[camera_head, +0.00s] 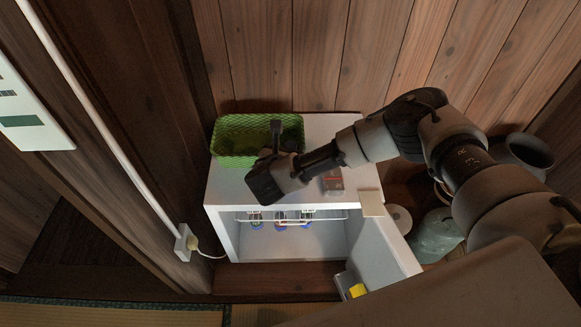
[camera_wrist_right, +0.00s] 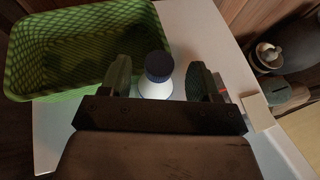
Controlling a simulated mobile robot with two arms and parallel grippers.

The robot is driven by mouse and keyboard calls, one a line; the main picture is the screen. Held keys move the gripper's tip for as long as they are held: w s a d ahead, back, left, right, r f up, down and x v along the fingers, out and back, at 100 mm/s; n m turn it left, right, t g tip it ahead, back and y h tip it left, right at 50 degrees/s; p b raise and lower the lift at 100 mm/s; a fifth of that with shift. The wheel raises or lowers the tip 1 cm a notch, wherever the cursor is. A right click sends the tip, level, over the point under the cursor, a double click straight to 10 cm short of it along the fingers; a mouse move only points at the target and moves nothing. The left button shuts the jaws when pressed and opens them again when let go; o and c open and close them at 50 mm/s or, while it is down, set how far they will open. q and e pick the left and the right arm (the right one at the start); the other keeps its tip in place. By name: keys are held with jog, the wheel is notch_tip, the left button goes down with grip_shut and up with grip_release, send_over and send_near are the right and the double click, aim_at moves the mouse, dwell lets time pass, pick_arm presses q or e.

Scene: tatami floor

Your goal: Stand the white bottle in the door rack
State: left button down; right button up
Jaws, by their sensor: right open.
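The white bottle (camera_wrist_right: 156,88) with a dark blue cap stands between the fingers of my right gripper (camera_wrist_right: 159,78) in the right wrist view. The fingers are apart, with a gap visible on each side of the cap. In the head view my right gripper (camera_head: 275,138) is over the top of a small white fridge (camera_head: 225,190), beside the green basket, and I cannot make out the bottle there. The fridge door (camera_head: 385,250) is open toward the lower right. Its door rack (camera_head: 343,281) is low on the inner side, beside a yellow item (camera_head: 357,291). My left gripper is not in view.
A green woven basket (camera_head: 228,160) sits at the back left of the fridge top; it also shows in the wrist view (camera_wrist_right: 30,75). A small red-and-grey item (camera_head: 333,182) lies right of my gripper. Several items stand inside the fridge. Jars (camera_head: 436,232) stand right of it.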

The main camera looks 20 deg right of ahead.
jog(key=shift+x, duration=1.4)
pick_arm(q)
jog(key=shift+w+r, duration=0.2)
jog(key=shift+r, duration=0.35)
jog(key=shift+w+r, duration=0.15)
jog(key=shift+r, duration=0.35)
pick_arm(e)
jog(key=shift+c, duration=0.3)
grip_shut()
